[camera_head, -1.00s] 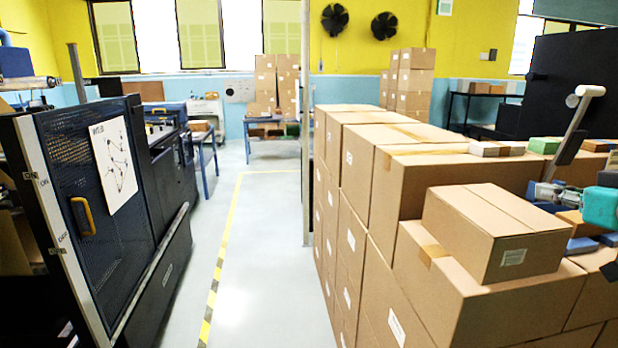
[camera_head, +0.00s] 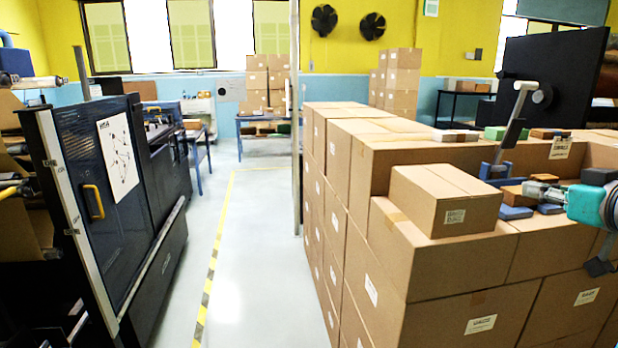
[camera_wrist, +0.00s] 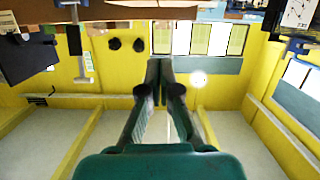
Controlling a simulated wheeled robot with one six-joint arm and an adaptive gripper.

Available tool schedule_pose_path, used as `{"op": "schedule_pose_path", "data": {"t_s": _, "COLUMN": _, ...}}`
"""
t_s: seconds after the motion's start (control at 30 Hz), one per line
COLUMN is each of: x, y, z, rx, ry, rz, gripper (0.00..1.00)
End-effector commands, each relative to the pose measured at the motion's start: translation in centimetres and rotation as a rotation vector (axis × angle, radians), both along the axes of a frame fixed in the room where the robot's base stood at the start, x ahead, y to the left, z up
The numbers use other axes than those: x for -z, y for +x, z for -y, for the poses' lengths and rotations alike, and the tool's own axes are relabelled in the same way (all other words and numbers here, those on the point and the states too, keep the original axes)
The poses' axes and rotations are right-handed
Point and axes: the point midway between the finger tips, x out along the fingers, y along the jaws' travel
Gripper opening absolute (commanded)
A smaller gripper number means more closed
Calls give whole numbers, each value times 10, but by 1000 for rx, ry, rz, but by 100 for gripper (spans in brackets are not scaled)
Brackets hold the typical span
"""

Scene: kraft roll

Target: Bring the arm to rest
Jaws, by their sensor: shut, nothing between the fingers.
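My gripper (camera_wrist: 162,68) shows in the wrist view, with its dark fingers drawn together at the tips and nothing between them. Its teal body fills the bottom middle of that view. In the head view, a teal part of my arm stands at the right edge, in front of and above the stacked cartons (camera_head: 440,262). I cannot make out the fingertips clearly there. The wrist view looks upside down, with the room's windows and fans beyond the fingers, and nothing touches the fingers.
A small carton (camera_head: 445,200) sits on the stack. Small coloured blocks (camera_head: 515,212) and a dark screen (camera_head: 553,80) on a stand are close to my arm. A dark machine with a mesh door (camera_head: 95,200) stands at left. The floor aisle (camera_head: 260,260) between is clear.

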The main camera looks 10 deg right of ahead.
Motion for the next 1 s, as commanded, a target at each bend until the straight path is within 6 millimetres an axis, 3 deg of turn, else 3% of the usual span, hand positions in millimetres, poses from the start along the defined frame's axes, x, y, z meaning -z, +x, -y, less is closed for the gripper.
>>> {"op": "schedule_pose_path", "data": {"t_s": 0.37, "x": 38, "y": 13, "z": -10, "rx": 5, "ry": 58, "rz": 11, "gripper": 0}}
{"op": "schedule_pose_path", "data": {"t_s": 0.57, "x": 71, "y": 21, "z": -19, "rx": 15, "ry": 103, "rz": 21, "gripper": 0}}
{"op": "schedule_pose_path", "data": {"t_s": 0.73, "x": 116, "y": 27, "z": -33, "rx": 30, "ry": 157, "rz": 29, "gripper": 0}}
{"op": "schedule_pose_path", "data": {"t_s": 1.0, "x": 209, "y": 23, "z": -68, "rx": 76, "ry": 246, "rz": 36, "gripper": 0}}
